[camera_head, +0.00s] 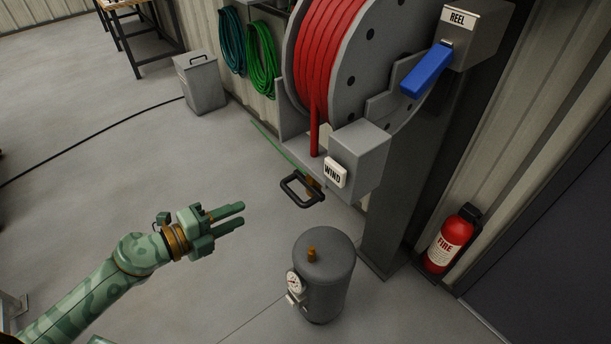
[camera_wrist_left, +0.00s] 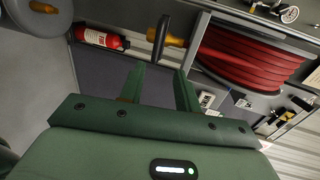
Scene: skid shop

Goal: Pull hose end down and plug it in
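The red hose (camera_head: 315,135) hangs down from the reel. At its end a black loop handle (camera_head: 302,190) and a brass fitting (camera_head: 314,187) show below the reel's frame. In the left wrist view the handle (camera_wrist_left: 161,38) and the brass fitting (camera_wrist_left: 177,40) lie beyond my fingers. A grey tank (camera_head: 325,275) with a gauge and a brass port (camera_head: 311,253) on top stands on the floor below. My left gripper (camera_head: 243,214) is open and empty, left of the handle in the picture and apart from it. My right gripper is not in view.
The reel (camera_head: 350,75) carries a grey box with a WIND button (camera_head: 335,173) and a blue lever (camera_head: 427,69) at a REEL box. A fire extinguisher (camera_head: 450,240) stands right of the post. A grey bin (camera_head: 203,85) stands at the back. The left floor is mostly clear.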

